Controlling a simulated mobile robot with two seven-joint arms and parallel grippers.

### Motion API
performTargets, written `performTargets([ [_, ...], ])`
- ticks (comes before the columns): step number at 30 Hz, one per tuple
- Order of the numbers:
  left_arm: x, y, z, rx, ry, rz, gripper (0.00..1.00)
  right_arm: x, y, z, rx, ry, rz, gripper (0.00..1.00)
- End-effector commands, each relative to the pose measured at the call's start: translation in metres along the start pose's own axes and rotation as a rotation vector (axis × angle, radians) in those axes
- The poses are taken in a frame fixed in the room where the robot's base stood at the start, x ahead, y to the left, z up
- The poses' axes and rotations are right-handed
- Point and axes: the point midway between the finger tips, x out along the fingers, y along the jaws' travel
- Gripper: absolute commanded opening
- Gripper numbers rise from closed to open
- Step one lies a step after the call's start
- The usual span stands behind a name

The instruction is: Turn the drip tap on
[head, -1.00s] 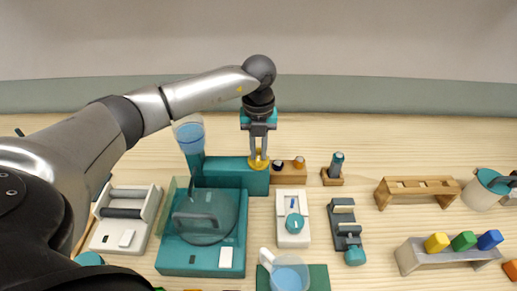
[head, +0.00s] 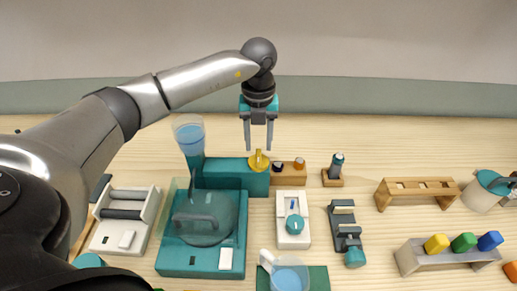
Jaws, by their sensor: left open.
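The drip tap is a yellow knob (head: 259,161) on top of a teal block (head: 230,174), beside a clear funnel-like cup (head: 189,133) of blue liquid. The knob's handle now stands pointing away from me, upright in the picture. My left gripper (head: 258,148) is open and empty, its two fingers pointing down just above and behind the knob, apart from it. My right gripper is not in view.
A teal machine with a clear round lid (head: 205,217) stands in front of the tap. A wooden block with small knobs (head: 289,166) adjoins it on the right. A clear blue-filled jug (head: 289,276) stands at the front. Bare table lies behind.

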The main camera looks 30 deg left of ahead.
Motion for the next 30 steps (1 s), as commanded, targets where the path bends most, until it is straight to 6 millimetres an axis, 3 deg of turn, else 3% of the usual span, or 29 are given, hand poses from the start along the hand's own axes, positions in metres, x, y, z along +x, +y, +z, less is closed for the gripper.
performTargets([
  [9, -0.078, -0.001, 0.001, 0.0, -0.005, -0.003, 0.47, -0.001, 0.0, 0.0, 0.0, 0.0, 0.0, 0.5],
  [15, -0.108, 0.0, 0.0, 0.0, -0.003, -0.001, 0.47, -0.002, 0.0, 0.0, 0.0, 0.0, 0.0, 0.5],
  [30, -0.117, 0.0, 0.0, 0.0, 0.0, 0.0, 0.47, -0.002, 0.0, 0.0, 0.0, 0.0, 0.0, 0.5],
])
